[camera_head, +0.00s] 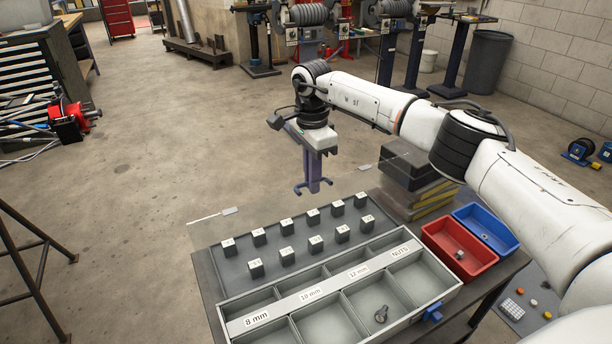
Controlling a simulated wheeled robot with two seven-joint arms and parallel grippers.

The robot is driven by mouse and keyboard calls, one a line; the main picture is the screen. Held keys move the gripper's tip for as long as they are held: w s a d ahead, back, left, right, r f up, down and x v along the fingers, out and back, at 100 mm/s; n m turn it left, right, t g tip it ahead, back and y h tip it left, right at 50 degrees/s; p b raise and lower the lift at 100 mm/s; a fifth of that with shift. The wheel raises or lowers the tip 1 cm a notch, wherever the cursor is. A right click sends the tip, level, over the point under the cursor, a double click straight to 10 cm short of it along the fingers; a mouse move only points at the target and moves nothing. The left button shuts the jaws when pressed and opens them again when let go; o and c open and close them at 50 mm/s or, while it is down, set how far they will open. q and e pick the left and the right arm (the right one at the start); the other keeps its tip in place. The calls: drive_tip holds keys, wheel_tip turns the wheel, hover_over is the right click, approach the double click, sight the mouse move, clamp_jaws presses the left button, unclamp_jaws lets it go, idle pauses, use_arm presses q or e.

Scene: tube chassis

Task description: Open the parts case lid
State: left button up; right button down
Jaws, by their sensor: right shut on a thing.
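The grey parts case (338,303) stands on a dark table, with compartments labelled 8 mm, 10 mm, 12 mm and NUTS. A grey ring-shaped part (381,314) lies in a front right compartment. A faint see-through lid (205,218) with two small pale clips on its edge shows beyond the case, apparently raised. My right gripper (313,188) is shut at that edge, between the clips, apparently on the lid. The exact grip and lid angle are hard to see. My left gripper is not in view.
A grey tray (228,279) with several dark blocks lies behind the compartments. A red bin (450,263) holding a small part and a blue bin (484,228) stand at the right. Dark and yellow cases (418,165) are stacked behind them, close to my right arm.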

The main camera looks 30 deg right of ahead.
drive_tip(key=shift+w+d+r+t, duration=0.1)
drive_tip(key=shift+w+t, duration=0.3)
drive_tip(key=shift+w, duration=0.6)
drive_tip(key=c, duration=2.3)
unclamp_jaws()
drive_tip(key=o, duration=0.4)
drive_tip(key=shift+w+f, duration=0.25)
drive_tip(key=shift+w, duration=0.1)
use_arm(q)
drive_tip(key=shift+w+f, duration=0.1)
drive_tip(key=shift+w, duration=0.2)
use_arm(e)
drive_tip(key=shift+o, duration=0.2)
drive_tip(key=shift+r, duration=0.1)
wheel_tip(320, 180, up, 10)
drive_tip(key=s, duration=0.1)
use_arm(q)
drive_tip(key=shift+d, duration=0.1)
use_arm(e)
drive_tip(key=shift+s, duration=0.1)
